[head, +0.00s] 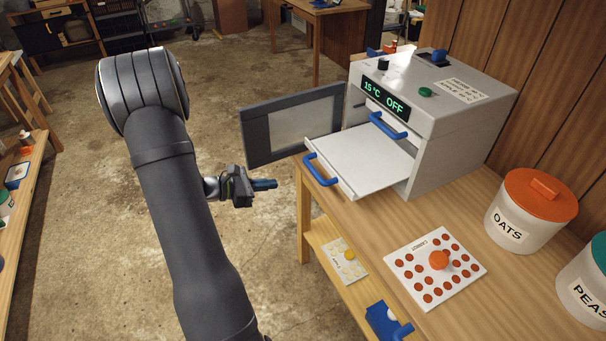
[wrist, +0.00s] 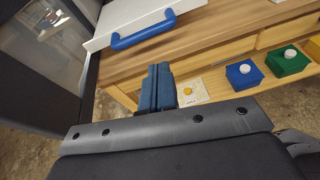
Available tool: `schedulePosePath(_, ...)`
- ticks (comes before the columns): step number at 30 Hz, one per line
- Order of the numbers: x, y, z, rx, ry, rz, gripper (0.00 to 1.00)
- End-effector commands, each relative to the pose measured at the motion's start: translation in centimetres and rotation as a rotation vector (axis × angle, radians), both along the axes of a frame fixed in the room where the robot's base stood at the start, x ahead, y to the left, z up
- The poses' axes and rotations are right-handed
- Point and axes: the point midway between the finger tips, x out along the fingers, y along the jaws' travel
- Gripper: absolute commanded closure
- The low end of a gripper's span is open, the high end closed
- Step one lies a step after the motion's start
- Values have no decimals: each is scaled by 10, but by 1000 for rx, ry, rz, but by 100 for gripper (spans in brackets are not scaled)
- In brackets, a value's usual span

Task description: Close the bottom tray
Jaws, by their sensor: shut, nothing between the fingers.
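The bottom tray (head: 361,160) is a white tray with a blue handle (head: 320,170). It is pulled out of the front of the grey machine (head: 440,100), whose display reads 15 °C OFF. The tray's top looks empty. It also shows at the top of the wrist view (wrist: 130,16), with its blue handle (wrist: 143,31) along its front. My gripper (head: 272,184) is shut and empty, to the left of the handle and apart from it. In the wrist view the blue fingers (wrist: 158,72) are together below the handle. Another blue handle (head: 388,125) sits higher on the machine's front.
The machine's dark-framed door (head: 293,124) stands open left of the tray. On the table are a card with orange dots (head: 409,277), an OATS jar (head: 527,215) and a PEAS jar (head: 585,290). A lower shelf holds blue (wrist: 243,74) and green (wrist: 288,62) boxes.

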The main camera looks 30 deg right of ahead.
Motion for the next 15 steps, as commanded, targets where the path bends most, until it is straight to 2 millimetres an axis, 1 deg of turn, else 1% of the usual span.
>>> schedulePosePath(1,8,8,0,-30,39,44,100)
schedulePosePath(3,14,14,1,-58,75,80,100)
schedulePosePath(5,16,15,1,-70,89,94,100)
schedulePosePath(7,17,11,1,-75,94,98,100)
schedulePosePath(11,16,-6,-3,-73,93,95,100)
schedulePosePath(15,16,-34,-9,-71,94,92,100)
